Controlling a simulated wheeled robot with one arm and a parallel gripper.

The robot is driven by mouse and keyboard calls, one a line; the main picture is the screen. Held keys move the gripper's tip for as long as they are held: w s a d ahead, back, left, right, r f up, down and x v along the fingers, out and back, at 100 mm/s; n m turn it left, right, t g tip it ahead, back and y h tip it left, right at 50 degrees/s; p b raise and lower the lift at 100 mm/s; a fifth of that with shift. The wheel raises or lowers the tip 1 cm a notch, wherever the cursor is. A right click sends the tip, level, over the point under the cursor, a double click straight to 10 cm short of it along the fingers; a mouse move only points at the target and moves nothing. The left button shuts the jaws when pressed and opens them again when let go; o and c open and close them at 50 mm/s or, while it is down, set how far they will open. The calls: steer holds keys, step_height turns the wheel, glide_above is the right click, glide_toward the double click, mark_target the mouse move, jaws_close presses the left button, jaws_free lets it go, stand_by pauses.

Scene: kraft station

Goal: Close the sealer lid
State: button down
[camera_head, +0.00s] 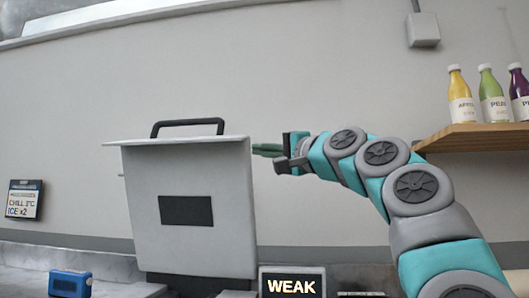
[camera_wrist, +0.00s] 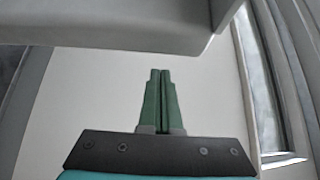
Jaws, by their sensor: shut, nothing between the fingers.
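In the wrist view the shut fingers (camera_wrist: 160,72) point toward a pale surface, below a light grey slab (camera_wrist: 130,25).
A lit "WEAK" display (camera_head: 292,286) stands at the bottom, right of the sealer. A blue device (camera_head: 71,284) sits on the counter at left. A wooden shelf (camera_head: 480,137) with three bottles is at right. A small sign (camera_head: 23,200) is on the wall.

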steer(key=shift+s+a+f+b, duration=0.1)
steer(key=shift+s+f+b, duration=0.2)
steer(key=shift+s, duration=0.35)
steer(key=shift+s+a+f+b, duration=0.1)
steer(key=shift+s+f+b, duration=0.15)
steer(key=shift+s, duration=0.4)
